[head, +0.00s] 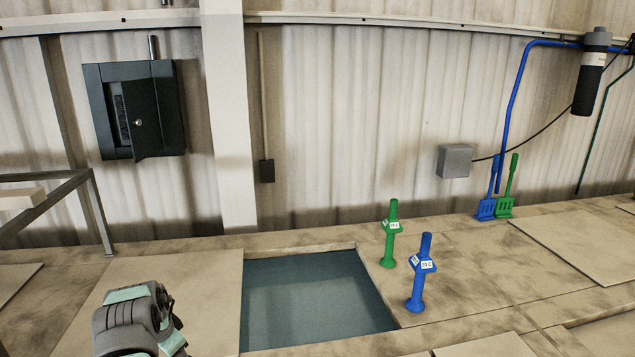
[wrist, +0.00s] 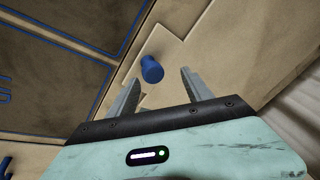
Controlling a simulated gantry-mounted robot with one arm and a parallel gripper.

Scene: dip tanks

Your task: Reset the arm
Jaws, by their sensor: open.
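In the wrist view, my gripper (wrist: 160,76) is open, its two grey fingers spread apart. A blue round-topped peg (wrist: 152,69) shows between the fingertips in the picture. It looks to be beyond them, and I cannot tell how far. Nothing is held between the fingers. In the head view, part of my arm (head: 132,322) is at the lower left, left of the open tank; the fingers cannot be made out there.
An open tank of dark liquid (head: 315,300) lies at the middle. A green tagged post (head: 390,240) and a blue tagged post (head: 416,285) stand at its right. Blue (head: 487,207) and green (head: 505,206) slotted paddles lean on the wall. A metal rail (head: 97,205) stands at left.

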